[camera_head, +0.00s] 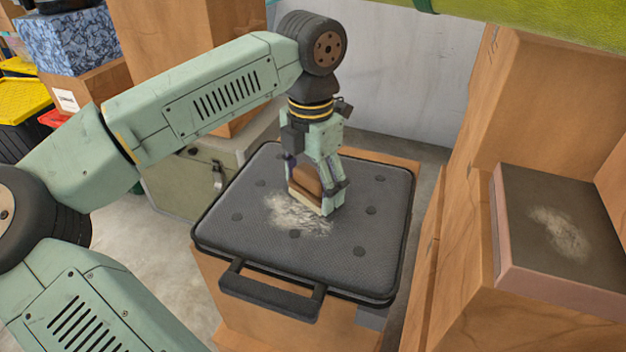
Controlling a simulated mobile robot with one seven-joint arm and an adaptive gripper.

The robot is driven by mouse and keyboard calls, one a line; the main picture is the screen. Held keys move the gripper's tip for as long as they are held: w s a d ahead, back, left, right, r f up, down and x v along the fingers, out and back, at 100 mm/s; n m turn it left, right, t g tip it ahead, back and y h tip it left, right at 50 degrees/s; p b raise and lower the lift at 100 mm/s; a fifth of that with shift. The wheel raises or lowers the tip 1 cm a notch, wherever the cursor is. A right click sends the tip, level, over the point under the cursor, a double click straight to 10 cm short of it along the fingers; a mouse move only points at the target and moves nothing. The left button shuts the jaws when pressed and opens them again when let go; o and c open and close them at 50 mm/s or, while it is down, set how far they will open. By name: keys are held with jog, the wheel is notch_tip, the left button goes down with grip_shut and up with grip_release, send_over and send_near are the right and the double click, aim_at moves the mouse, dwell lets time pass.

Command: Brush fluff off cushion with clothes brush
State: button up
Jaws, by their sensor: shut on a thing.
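A dark grey tufted cushion (265,185) with a black handle at its front lies flat on a cardboard box. A pale patch of fluff (300,215) spreads over its middle, left of and in front of the brush. My gripper (318,186) points down over the cushion and is shut on the brown-backed clothes brush (306,182). The fingers hide part of the brush, and I cannot tell how firmly the bristles press.
A flat pink-sided box (510,235) with a dusty pale patch on its dark top sits on cardboard at the right. Tall cardboard boxes (535,100) stand close on the right. A grey-green case (180,182) stands behind the cushion's left. Bare floor shows at lower left.

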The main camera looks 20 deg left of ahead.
aim_at(281, 187)
jog(key=shift+s, duration=0.1)
jog(key=shift+s+b, duration=0.5)
jog(key=shift+s, duration=1.85)
jog(key=shift+s, duration=0.1)
jog(key=shift+s+b, duration=0.35)
jog(key=shift+s, duration=2)
jog(key=shift+w+a, duration=0.65)
jog(key=shift+a, duration=0.4)
jog(key=shift+w+a, duration=0.6)
jog(key=shift+a, duration=0.5)
jog(key=shift+w+a, duration=0.65)
jog(key=shift+a, duration=0.4)
jog(key=shift+w, duration=0.1)
jog(key=shift+w+p, duration=0.5)
jog(key=shift+w, duration=3)
